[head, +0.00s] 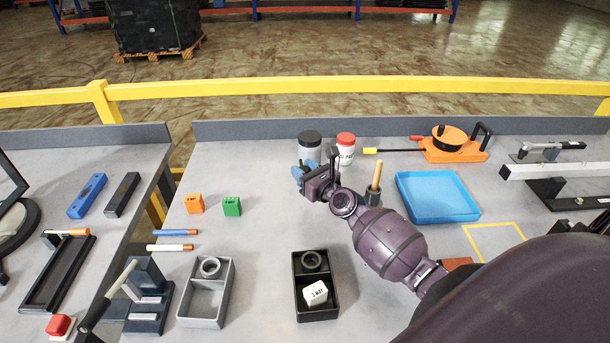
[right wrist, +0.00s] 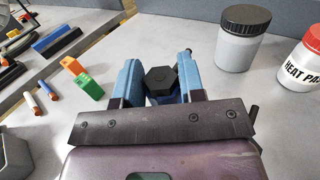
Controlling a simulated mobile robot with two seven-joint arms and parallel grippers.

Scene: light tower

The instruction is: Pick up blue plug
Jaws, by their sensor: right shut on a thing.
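My right gripper (head: 303,172) is over the middle of the table, in front of the grey jar. In the right wrist view its two blue fingers (right wrist: 158,72) are closed around a dark hexagonal-headed piece (right wrist: 161,79). A little dark blue shows below the head, so I take it for the blue plug. The fingers hide most of its body. In the head view my gripper hides it, and I cannot tell if it touches the table. My left gripper is not in view.
Close by stand a grey jar with a black lid (head: 309,147) and a white jar with a red lid (head: 345,148). A blue tray (head: 437,219) is to the right. An orange block (head: 194,204) and a green block (head: 232,206) lie left. A black box (head: 317,312) is in front.

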